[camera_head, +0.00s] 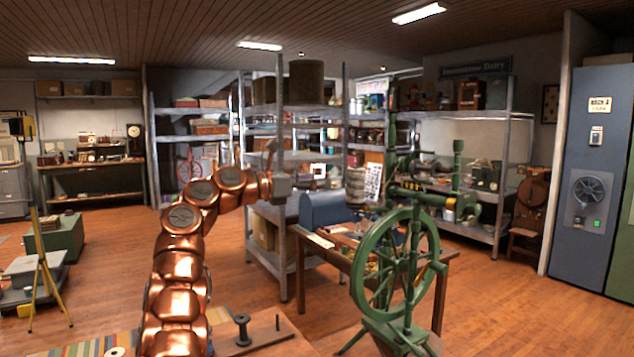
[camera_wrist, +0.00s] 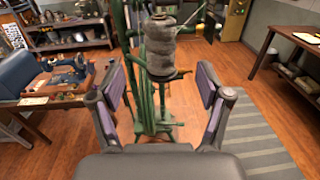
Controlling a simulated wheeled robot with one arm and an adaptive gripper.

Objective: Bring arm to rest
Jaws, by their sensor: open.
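My copper arm (camera_head: 180,262) rises from the bottom of the head view, then bends right at about shelf height. Its grey wrist end shows in front of the metal shelving, with the fingers hard to make out there. In the wrist view my gripper (camera_wrist: 160,78) is open, its two padded fingers wide apart. Nothing is held between them. Beyond the fingers, a grey yarn spool (camera_wrist: 161,47) stands upright on the green spinning wheel (camera_wrist: 150,105). The spool (camera_head: 355,186) also shows in the head view, right of the wrist and apart from it.
The spinning wheel (camera_head: 400,268) stands before a wooden table (camera_head: 333,258) with a blue case (camera_head: 325,208). Metal shelving (camera_head: 283,238) is behind the arm. A wooden board with a dark spool (camera_head: 242,330) lies near the arm's foot. Open floor (camera_head: 115,255) lies to the left.

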